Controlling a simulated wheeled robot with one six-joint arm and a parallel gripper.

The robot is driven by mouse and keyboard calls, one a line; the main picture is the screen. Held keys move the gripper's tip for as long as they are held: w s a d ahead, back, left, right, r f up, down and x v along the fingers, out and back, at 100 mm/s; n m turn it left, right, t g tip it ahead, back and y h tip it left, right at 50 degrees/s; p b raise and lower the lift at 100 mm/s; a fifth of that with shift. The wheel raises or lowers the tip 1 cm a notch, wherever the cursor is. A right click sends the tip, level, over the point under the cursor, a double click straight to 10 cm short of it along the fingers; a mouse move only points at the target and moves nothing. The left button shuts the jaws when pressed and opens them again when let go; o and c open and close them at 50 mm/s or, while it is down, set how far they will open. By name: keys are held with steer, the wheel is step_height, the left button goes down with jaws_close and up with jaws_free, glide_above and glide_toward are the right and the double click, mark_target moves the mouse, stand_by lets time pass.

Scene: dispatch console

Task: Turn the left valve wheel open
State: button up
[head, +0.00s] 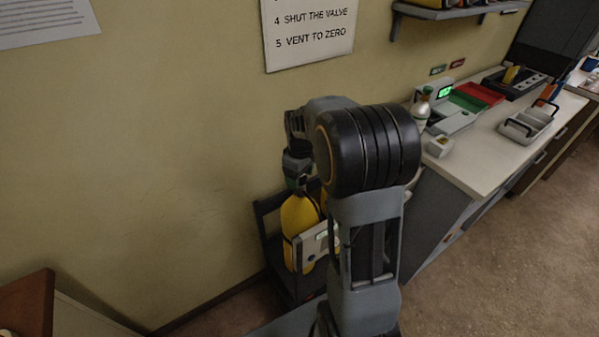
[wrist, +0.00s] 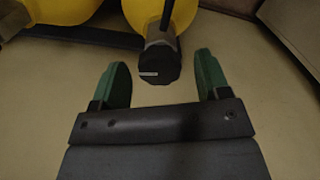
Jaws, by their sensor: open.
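A dark, round valve wheel (wrist: 160,66) with a pale mark on its rim sits on a metal neck (wrist: 158,33) at the end of a yellow cylinder (wrist: 148,10). My gripper (wrist: 162,62) is open, with one green finger on each side of the wheel and a visible gap to both. Another yellow cylinder (wrist: 62,8) shows at the upper left of the wrist view; its own wheel is not clearly seen. In the head view, my gripper (head: 297,178) is above a yellow cylinder (head: 297,217) in a dark rack (head: 265,225). My arm hides the rest.
A pale panel (head: 308,253) with a small lit display stands in front of the cylinder. The wall is close behind the rack. A white counter (head: 485,155) with trays and devices runs along the right. A brown-topped cabinet (head: 28,303) is at the lower left.

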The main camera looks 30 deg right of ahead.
step_height(320, 180, up, 14)
stand_by(0.6)
steer(key=shift+f, duration=0.1)
stand_by(0.4)
